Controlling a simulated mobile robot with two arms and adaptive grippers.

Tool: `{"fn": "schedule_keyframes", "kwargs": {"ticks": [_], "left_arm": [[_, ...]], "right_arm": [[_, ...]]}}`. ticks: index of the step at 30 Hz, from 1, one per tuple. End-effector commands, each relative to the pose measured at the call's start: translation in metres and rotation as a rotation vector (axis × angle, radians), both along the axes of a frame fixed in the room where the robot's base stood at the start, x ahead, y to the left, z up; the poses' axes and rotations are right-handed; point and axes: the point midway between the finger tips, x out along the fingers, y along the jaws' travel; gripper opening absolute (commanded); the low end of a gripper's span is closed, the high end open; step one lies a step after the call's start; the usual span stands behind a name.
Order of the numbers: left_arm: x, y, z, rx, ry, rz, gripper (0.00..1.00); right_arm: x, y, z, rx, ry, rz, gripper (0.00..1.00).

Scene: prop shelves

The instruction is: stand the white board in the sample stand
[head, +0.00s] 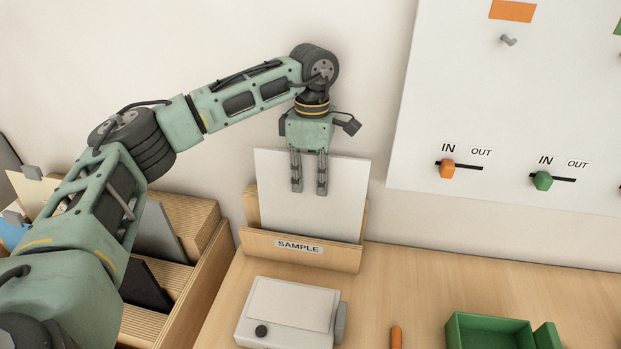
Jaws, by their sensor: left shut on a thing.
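The white board (285,205) is upright in the head view, with its lower edge hidden behind the front lip of the wooden sample stand (340,258). The stand carries a SAMPLE label and sits against the wall at the back of the table. My left gripper (309,188) points down at the board's top edge, shut on the board. Its fingers lie over the upper part of the board's front face. Whether the board's lower edge touches the stand's bottom is hidden. My right gripper is not in view.
A wooden rack (205,232) with several boards stands at left, partly behind my left arm. A grey-white device (290,312) lies in front of the stand. An orange stick (396,338) and a green open box (490,332) are at right. A wall panel (500,110) has sliders.

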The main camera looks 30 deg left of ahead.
Motion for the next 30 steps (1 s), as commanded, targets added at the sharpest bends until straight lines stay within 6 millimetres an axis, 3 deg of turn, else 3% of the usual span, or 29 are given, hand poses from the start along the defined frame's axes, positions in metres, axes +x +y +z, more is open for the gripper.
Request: {"fn": "schedule_keyframes", "kwargs": {"ticks": [1,2,9,20,23,30], "left_arm": [[0.0,0.0,0.0,0.0,0.0,0.0,0.0],[0.0,0.0,0.0,0.0,0.0,0.0,0.08],[0.0,0.0,0.0,0.0,0.0,0.0,0.29],[0.001,0.0,0.004,-0.001,-0.001,0.0,0.29],[0.002,0.0,0.015,0.0,-0.002,0.001,0.29],[0.006,0.001,0.066,-0.002,-0.005,0.0,0.29]], "right_arm": [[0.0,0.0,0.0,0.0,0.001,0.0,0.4],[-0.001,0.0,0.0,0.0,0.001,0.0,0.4],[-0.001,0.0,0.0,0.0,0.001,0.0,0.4],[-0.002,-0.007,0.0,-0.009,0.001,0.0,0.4],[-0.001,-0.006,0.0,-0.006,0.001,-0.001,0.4],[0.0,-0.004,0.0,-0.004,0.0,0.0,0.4]]}}
